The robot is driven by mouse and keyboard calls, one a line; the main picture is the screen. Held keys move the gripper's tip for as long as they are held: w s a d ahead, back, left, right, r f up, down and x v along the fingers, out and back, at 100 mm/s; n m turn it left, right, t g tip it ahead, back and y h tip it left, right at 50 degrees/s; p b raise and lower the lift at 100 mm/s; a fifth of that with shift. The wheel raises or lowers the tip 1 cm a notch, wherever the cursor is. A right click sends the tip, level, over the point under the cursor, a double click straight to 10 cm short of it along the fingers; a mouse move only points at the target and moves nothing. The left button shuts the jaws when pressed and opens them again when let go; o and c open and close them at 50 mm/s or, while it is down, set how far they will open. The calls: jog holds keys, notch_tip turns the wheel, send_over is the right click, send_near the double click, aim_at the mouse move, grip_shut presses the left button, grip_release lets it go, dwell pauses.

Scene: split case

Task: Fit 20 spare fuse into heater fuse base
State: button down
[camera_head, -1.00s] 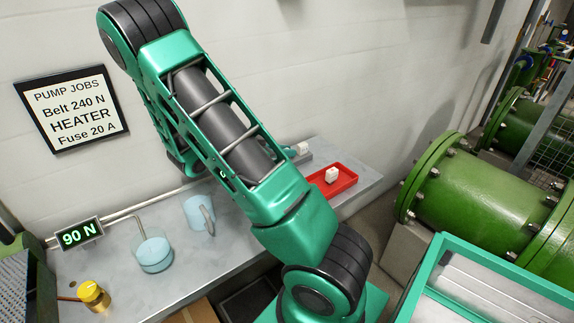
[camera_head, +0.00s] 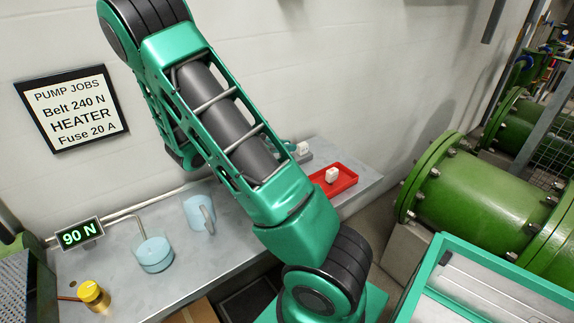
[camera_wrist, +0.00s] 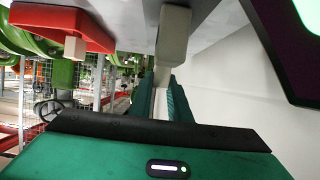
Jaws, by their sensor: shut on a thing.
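My gripper (camera_wrist: 160,98) shows in the wrist view, its two green fingers shut on a small pale piece (camera_wrist: 162,77), which looks like a fuse. The piece meets the near end of a grey-beige block (camera_wrist: 174,36), which may be the fuse base. I cannot tell how deep it sits. In the head view a white piece (camera_head: 303,147) stands by a grey block at the back of the bench, close to a teal fingertip; my arm hides most of the gripper. Another white fuse (camera_head: 332,174) stands in the red tray (camera_head: 347,184). No rating is readable on either.
The red tray (camera_wrist: 50,20) is also at upper left in the wrist view. A "90 N" display (camera_head: 79,234), blue cups (camera_head: 153,254) and a yellow pot (camera_head: 93,295) stand on the bench's left. Green pipework is at right.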

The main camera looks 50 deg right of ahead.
jog(key=shift+r, duration=1.3)
